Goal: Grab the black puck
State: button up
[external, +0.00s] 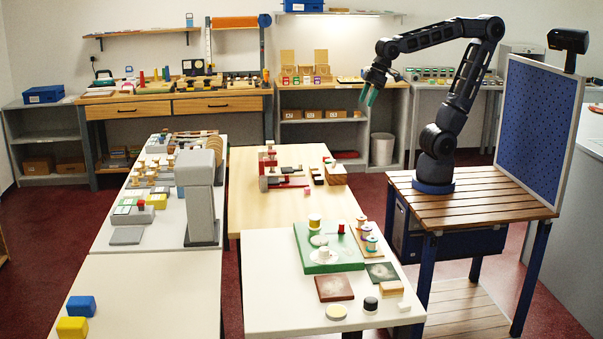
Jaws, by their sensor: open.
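The black puck (370,303) is small, round and dark, with a paler band under its top. It sits near the front edge of the pale front table (272,300). My gripper (367,96), with green fingertips, is open and empty. It hangs high in the air at the end of my raised arm, well above and behind the front table, far from the puck. Nothing hides the puck.
The front table's left part is clear.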

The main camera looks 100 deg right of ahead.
jog(key=w+a+f+n+y, duration=0.1)
jog(key=w+a+n, duration=0.2)
jog(key=w+a, duration=1.7)
jog(key=n+g+y, duration=0.1)
jog(key=n, duration=0.4)
send_over(371, 300)
jog(key=s+d, duration=0.3)
notch_tip(371, 300, down, 27)
jog(key=shift+a+x, duration=0.15)
jog(key=shift+x, duration=2.55)
jog(key=shift+a+x, duration=0.1)
jog(key=shift+x, duration=2.65)
jog(key=shift+s, duration=0.15)
jog(key=c, duration=1.1)
jog(key=shift+r, duration=0.15)
